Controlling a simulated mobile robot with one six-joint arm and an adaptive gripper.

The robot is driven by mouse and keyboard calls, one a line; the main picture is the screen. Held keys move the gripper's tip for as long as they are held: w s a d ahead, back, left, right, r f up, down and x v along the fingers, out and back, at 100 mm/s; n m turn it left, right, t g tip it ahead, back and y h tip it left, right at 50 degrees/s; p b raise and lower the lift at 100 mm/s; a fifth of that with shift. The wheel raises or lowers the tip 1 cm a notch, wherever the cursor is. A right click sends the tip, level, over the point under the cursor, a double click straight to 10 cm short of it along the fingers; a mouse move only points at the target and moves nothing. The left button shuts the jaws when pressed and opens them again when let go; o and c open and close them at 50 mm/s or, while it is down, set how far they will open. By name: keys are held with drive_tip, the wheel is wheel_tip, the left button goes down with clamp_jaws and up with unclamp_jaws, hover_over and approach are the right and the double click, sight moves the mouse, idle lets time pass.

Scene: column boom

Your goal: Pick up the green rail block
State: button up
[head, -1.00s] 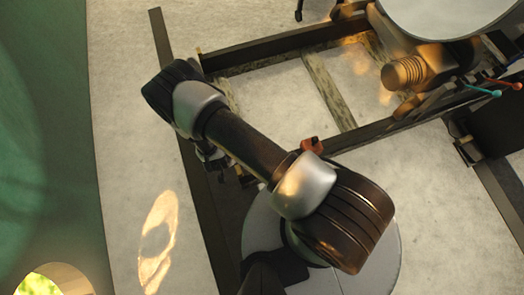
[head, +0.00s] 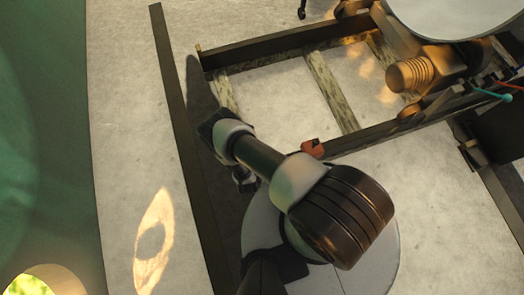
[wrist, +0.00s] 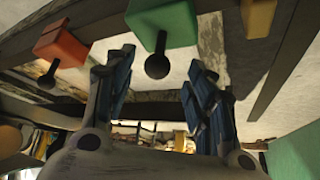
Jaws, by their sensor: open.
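The green rail block (wrist: 165,22) shows at the top middle of the wrist view, with a dark round-ended knob hanging from it. My gripper (wrist: 161,60) is open and empty, its blue fingers spread to either side of the knob in the picture. I cannot tell how far the fingertips are from the block; no contact shows. An orange-red block (wrist: 60,46) with a similar knob is to the left, and a yellow block (wrist: 258,16) is to the right. In the head view I cannot make out the green block.
In the head view, an orange block (head: 313,148) sits by a dark rail of the frame. A ladder-like frame (head: 280,45) with wooden crosspieces (head: 330,90) stretches to the upper right. A large bolt-like part (head: 410,75) lies there. Pale floor (head: 135,80) is clear at left.

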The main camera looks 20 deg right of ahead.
drive_tip(key=b+x, duration=0.3)
drive_tip(key=x, duration=0.4)
drive_tip(key=shift+c, duration=0.2)
clamp_jaws()
idle(0.5)
drive_tip(key=shift+w, duration=0.1)
idle(0.4)
